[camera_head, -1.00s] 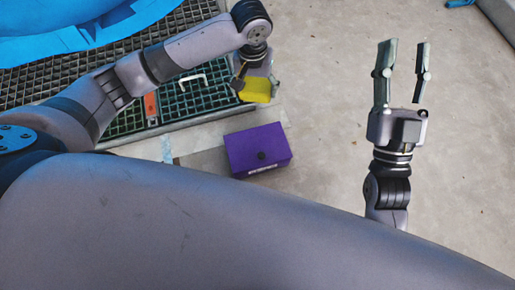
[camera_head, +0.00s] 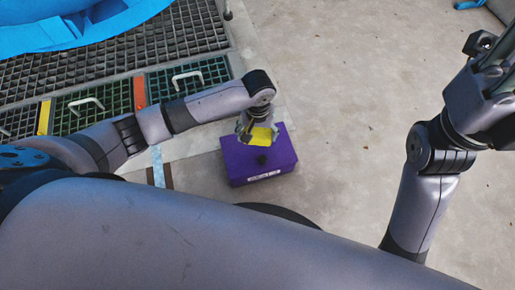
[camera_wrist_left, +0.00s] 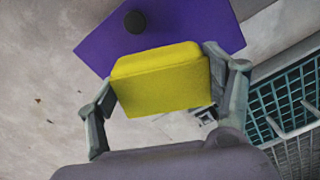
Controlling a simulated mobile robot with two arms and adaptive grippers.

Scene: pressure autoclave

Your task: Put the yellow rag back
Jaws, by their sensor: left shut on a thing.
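The yellow rag (camera_head: 263,135) is a small block-like yellow piece held in my left gripper (camera_head: 258,140). In the left wrist view the rag (camera_wrist_left: 162,78) sits between the two fingers, which press on its sides. A purple box (camera_head: 240,165) with a black knob (camera_head: 262,160) and a white label stands on the floor. In the head view the rag overlaps the far part of the box; in the wrist view the box (camera_wrist_left: 195,25) lies beyond the rag. The height gap is unclear. My right gripper (camera_head: 492,75) is at the right edge, partly cut off, its opening unclear.
Dark floor gratings (camera_head: 95,65) with white handles (camera_head: 187,78) lie at the left and upper left. A large blue round object (camera_head: 80,30) stands at the top left. Concrete floor (camera_head: 340,100) right of the box is clear.

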